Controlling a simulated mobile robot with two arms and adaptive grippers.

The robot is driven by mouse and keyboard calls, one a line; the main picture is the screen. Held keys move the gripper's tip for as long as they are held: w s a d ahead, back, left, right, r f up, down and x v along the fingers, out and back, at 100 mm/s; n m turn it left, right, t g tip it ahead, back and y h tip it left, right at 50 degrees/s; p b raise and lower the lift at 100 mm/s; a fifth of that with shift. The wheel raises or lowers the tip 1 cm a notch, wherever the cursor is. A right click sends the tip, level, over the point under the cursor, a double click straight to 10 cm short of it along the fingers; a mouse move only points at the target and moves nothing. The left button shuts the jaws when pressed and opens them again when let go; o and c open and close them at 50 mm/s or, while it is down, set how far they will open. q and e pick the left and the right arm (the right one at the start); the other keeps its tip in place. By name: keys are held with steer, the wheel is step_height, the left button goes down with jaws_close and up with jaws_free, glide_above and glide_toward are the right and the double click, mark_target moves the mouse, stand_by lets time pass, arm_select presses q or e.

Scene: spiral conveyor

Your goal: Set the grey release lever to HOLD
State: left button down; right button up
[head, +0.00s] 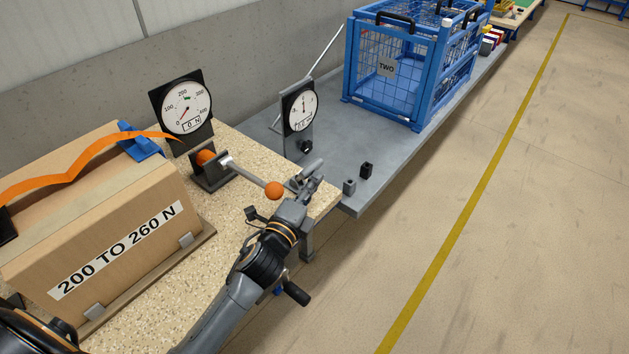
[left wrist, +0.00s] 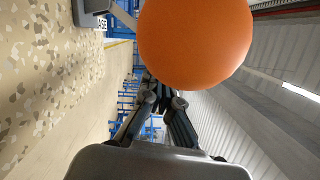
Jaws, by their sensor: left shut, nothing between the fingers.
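A lever with a grey rod (head: 250,174) and an orange ball knob (head: 274,190) slopes from a dark bracket (head: 211,177) toward the bench's right end. The knob fills the upper middle of the left wrist view (left wrist: 195,40). Beside it there, a grey base (left wrist: 90,8) bears lettering of which only "ASE" shows; no HOLD mark is legible. My left gripper (head: 313,177) is shut and empty, just right of the knob in the head view. Its fingers (left wrist: 163,100) lie partly behind the knob in the wrist view; I cannot tell if they touch. My right gripper is not in view.
A carton (head: 110,235) marked "200 TO 260 N", with an orange strap (head: 90,160), fills the left. A gauge (head: 185,107) reads about 0 N. A second gauge (head: 300,108), small blocks (head: 366,170) and a blue cage (head: 400,75) stand beyond. The floor right is clear.

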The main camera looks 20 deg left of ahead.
mark_target(305, 172)
arm_select(q)
steer(key=a+r+n+p, duration=0.1)
steer(key=p, duration=0.1)
steer(key=a+r+n+p, duration=0.1)
steer(key=n+p, duration=0.1)
steer(key=p, duration=0.1)
steer(key=shift+w+r+g, duration=0.3)
steer(key=shift+w+r, duration=0.05)
steer(key=shift+a+n+p, duration=0.25)
steer(key=shift+n+p, duration=0.15)
steer(key=shift+f, duration=0.15)
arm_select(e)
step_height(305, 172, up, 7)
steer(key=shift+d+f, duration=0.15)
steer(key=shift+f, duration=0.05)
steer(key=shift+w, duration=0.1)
arm_select(q)
steer(key=shift+w, duration=0.1)
